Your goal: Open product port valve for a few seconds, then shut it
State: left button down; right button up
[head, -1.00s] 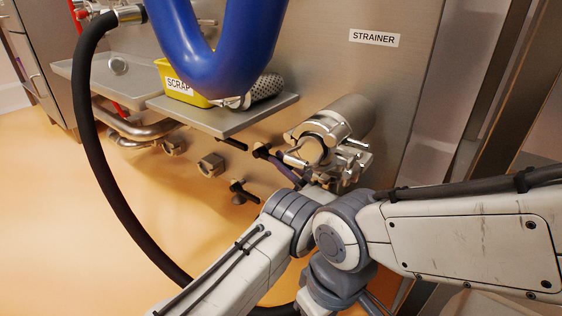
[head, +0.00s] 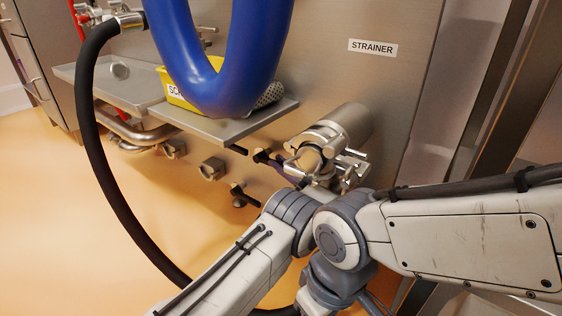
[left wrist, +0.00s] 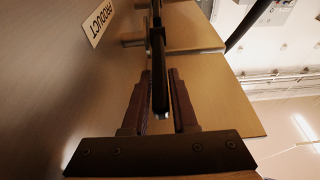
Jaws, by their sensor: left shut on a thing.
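My left gripper (head: 280,165) is partly hidden behind the metal fittings in the head view. In the left wrist view its two dark fingers (left wrist: 160,105) are shut on a black valve handle (left wrist: 158,65) that runs between them. A tilted PRODUCT label (left wrist: 98,22) is on the panel beside the handle. The handle's dark end (head: 261,156) also shows in the head view, left of the metal fittings. The inside of the valve is hidden, so I cannot tell whether it is open. My right gripper is not in view.
A steel strainer housing (head: 343,124) sticks out of the panel under the STRAINER label (head: 373,48). A blue hose (head: 222,95) hangs before a tray (head: 235,128) with a yellow scrap tub (head: 172,77). A black hose (head: 96,150) curves down at left.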

pick_arm(q)
jog(key=shift+d+r+p, duration=0.1)
jog(key=shift+r+p, duration=0.15)
jog(key=shift+p, duration=0.05)
jog(key=shift+f, duration=0.1)
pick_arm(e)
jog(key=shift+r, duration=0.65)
pick_arm(q)
jog(key=c, duration=0.7)
grip_release()
